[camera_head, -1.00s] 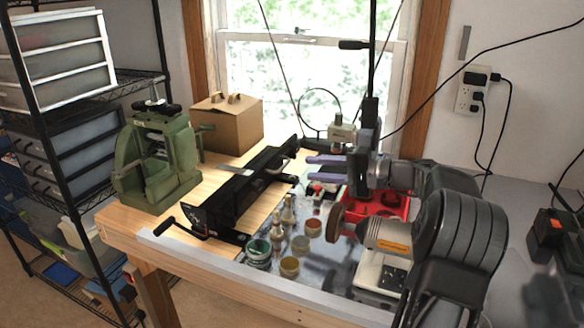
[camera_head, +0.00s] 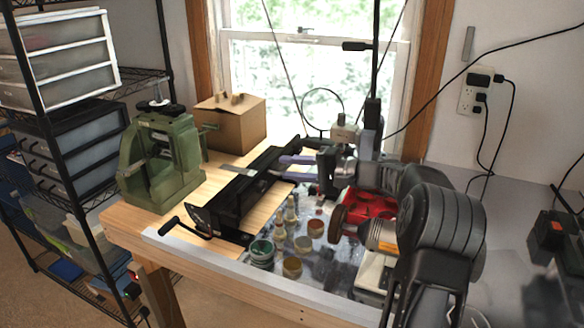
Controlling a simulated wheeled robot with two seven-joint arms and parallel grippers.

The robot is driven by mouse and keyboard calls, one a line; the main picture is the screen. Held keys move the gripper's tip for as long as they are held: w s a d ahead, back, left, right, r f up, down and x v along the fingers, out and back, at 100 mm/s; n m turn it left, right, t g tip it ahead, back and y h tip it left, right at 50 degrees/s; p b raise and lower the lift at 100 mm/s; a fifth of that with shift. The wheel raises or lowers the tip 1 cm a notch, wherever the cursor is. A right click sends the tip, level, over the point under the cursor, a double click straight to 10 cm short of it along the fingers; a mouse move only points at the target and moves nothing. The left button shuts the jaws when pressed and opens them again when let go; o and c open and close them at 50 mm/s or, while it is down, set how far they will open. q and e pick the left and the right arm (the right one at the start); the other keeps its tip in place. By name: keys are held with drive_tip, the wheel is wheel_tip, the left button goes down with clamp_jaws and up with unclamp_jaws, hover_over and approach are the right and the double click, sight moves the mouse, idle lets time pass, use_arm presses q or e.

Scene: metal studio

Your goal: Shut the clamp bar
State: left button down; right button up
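A long black metal bender, apparently carrying the clamp bar (camera_head: 240,190), lies diagonally on the wooden bench in the head view. A crank handle (camera_head: 188,228) sticks out at its near end. A curved lever (camera_head: 291,146) shows at its far end. My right gripper (camera_head: 290,168) reaches in from the right with its two purple fingers pointing left. The fingers are apart with nothing visible between them. They are close to the bender's far end, near the lever; I cannot tell whether they touch it. My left gripper is not in view.
A green press (camera_head: 160,165) and a cardboard box (camera_head: 232,125) stand at the back left. Several small jars (camera_head: 262,252) and a red tray (camera_head: 368,203) sit right of the bender. A window is behind.

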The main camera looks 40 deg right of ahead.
drive_tip(key=shift+c, duration=0.5)
clamp_jaws()
idle(0.8)
